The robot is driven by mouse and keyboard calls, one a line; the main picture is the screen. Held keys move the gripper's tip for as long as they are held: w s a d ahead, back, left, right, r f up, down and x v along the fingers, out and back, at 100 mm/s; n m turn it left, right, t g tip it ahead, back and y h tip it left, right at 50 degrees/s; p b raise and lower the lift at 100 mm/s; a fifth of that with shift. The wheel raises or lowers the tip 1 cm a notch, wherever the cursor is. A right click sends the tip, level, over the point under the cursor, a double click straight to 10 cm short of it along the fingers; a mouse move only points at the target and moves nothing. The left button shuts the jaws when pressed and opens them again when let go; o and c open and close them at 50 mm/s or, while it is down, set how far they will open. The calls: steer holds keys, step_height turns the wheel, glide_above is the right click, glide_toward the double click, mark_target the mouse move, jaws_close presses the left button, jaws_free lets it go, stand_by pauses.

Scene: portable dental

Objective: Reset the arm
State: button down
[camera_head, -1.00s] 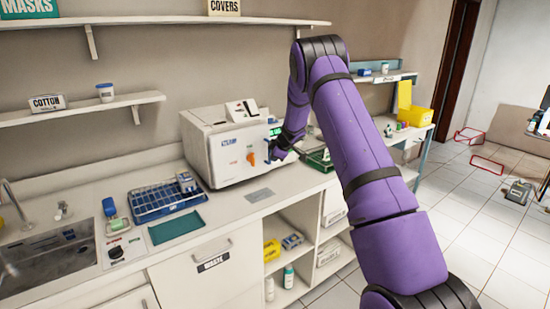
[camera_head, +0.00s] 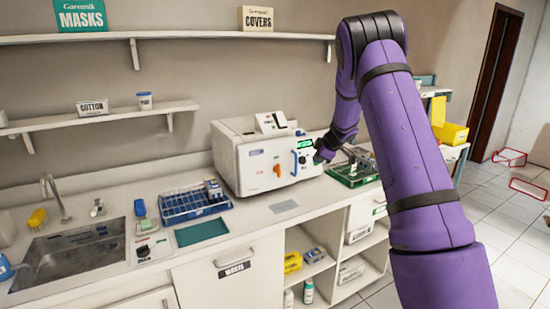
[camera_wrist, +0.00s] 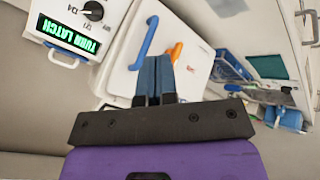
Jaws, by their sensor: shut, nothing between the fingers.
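My gripper shows in the wrist view (camera_wrist: 155,78) with its two blue-grey fingers together and nothing between them. In the head view it is at the end of my purple arm (camera_head: 410,130), by the right side of the white autoclave (camera_head: 245,168); its fingertips are too small to make out there. In the wrist view the fingers point toward the autoclave's front (camera_wrist: 128,55), near its blue handle (camera_wrist: 146,42) and orange latch (camera_wrist: 175,52). I cannot tell the gap. The green display (camera_wrist: 68,37) reads "TURN LATCH", beside a black dial (camera_wrist: 93,10).
On the counter, a blue wire basket (camera_head: 185,208) and a teal mat (camera_head: 202,231) lie left of the autoclave, with a sink (camera_head: 75,262) farther left. A green tray (camera_head: 345,178) is to its right. Shelves (camera_head: 200,34) run along the wall above.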

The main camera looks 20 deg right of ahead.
steer(key=shift+r, duration=0.15)
steer(key=s+a+r+m+t+h, duration=0.2)
steer(key=s+a+r+m, duration=0.15)
steer(key=r, duration=0.75)
steer(key=s+a+r+m+t+h, duration=0.2)
steer(key=s+r+h, duration=0.15)
steer(key=r, duration=0.65)
steer(key=s+a+r+m+g, duration=0.1)
steer(key=s+a+r+m, duration=0.15)
steer(key=s, duration=0.35)
steer(key=s+a+r+m, duration=0.1)
steer(key=s+a+r, duration=0.15)
steer(key=s, duration=0.35)
steer(key=s+a+f+g+y, duration=0.1)
steer(key=s+a, duration=0.4)
steer(key=s, duration=0.4)
steer(key=s+a+f+m+g+y, duration=0.1)
steer(key=s+a, duration=0.4)
steer(key=s, duration=0.5)
steer(key=s+a+f+m+g+y, duration=0.1)
steer(key=s+a, duration=0.4)
steer(key=s, duration=0.5)
step_height(320, 180, down, 2)
steer(key=shift+a+f+g+y, duration=0.15)
steer(key=shift+a+g+y, duration=0.1)
steer(key=shift+g+y, duration=0.6)
steer(key=c, duration=1.8)
jaws_free()
steer(key=shift+w, duration=0.1)
